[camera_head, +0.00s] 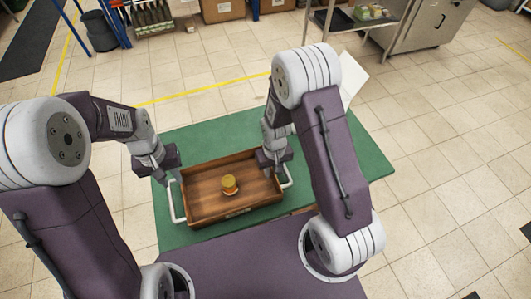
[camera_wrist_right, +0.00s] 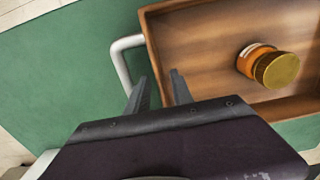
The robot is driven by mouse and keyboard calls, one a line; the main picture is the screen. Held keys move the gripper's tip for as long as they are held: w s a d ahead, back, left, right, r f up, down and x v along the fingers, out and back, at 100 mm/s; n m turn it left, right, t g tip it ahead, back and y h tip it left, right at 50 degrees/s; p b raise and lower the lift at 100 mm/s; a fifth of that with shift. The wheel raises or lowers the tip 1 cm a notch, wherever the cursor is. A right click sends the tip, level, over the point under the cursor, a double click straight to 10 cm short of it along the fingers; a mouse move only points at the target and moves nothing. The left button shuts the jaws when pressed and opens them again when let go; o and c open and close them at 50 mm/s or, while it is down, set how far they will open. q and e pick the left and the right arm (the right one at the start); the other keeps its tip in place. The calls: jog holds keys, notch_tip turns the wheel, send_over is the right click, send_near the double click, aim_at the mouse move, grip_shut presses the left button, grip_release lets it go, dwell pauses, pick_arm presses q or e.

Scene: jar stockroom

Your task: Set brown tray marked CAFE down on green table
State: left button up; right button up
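The brown wooden tray (camera_head: 205,212) has white side handles and appears to rest on the green table (camera_head: 350,165). A small light label (camera_head: 237,212) on its front wall is too small to read. An amber jar with a yellow lid (camera_head: 229,184) is inside; it also shows in the right wrist view (camera_wrist_right: 268,64). My left gripper (camera_head: 171,177) is at the left handle (camera_head: 173,205); its finger gap is unclear. My right gripper (camera_head: 277,168) is at the right handle (camera_head: 288,178). In the wrist view its fingers (camera_wrist_right: 158,84) are apart beside that handle (camera_wrist_right: 120,62), which is partly hidden.
A small brown thing (camera_head: 303,210) shows partly behind my right arm. A steel cabinet (camera_head: 425,35), a shelf and cardboard boxes (camera_head: 222,10) stand at the back on the tiled floor.

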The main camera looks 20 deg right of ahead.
notch_tip(320, 180, up, 12)
jog(key=shift+f, duration=0.15)
dwell(0.4)
